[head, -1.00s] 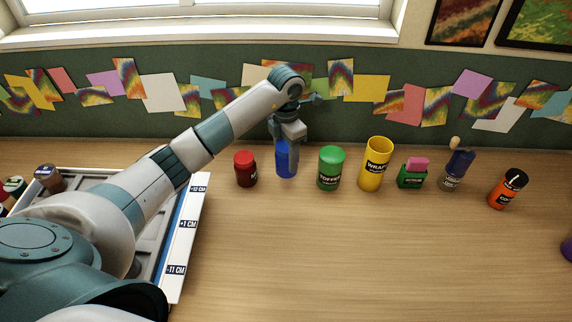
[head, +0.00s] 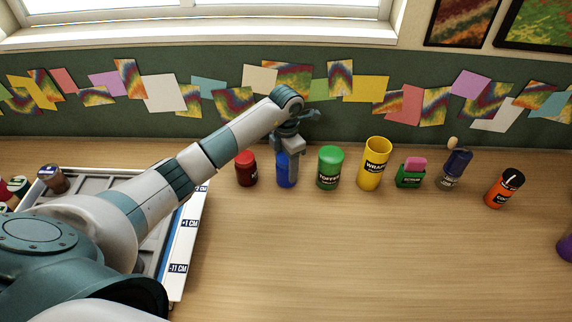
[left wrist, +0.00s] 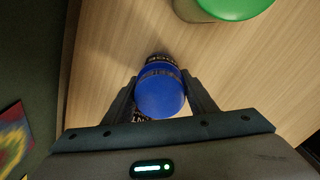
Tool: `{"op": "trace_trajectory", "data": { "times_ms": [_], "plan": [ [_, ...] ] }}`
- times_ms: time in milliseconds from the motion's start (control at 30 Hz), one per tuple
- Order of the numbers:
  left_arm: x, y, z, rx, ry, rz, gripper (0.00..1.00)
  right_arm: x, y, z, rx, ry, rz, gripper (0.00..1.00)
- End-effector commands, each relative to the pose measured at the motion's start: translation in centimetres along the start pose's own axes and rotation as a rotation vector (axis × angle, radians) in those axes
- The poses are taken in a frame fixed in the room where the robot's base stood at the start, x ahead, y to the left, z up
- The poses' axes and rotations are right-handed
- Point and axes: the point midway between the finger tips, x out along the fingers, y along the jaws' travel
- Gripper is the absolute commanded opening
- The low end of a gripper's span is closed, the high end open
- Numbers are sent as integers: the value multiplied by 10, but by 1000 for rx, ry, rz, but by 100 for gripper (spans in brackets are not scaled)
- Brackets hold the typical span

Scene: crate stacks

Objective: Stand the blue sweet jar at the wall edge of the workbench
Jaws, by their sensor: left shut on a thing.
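The blue sweet jar (head: 284,172) is at the back of the workbench (head: 370,255), upright, between a red jar (head: 246,168) and a green jar (head: 330,168). Its base is level with theirs, at or very close to the bench top. My left gripper (head: 289,158) comes down from above and is shut on the blue jar. In the left wrist view the two fingers (left wrist: 160,98) flank the jar's blue lid (left wrist: 160,95), and part of its dark label shows. My right gripper is not in view.
To the right stand a yellow tube (head: 373,165), a green box with a pink top (head: 411,173), a dark blue jar (head: 455,168) and an orange jar (head: 504,188). A tray (head: 183,250) lies at left under my arm. The front of the bench is clear.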

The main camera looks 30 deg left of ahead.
Motion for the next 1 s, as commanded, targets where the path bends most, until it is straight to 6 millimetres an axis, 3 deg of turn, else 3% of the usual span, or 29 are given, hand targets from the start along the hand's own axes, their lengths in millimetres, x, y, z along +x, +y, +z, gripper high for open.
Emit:
{"op": "trace_trajectory", "data": {
  "times_ms": [200, 233, 300, 767, 1000],
  "plan": [
    [2, 0, 0, 0, 0, 0, 23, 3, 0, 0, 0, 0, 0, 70],
    [3, 0, 0, 0, 0, 0, 54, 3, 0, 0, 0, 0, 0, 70],
    [2, 0, 0, 0, 0, 0, 70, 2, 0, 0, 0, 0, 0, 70],
    [-2, 0, 0, 0, -1, 0, 70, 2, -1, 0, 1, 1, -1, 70],
    [-27, 1, 0, 1, -3, 2, 70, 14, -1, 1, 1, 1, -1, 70]
  ]
}}
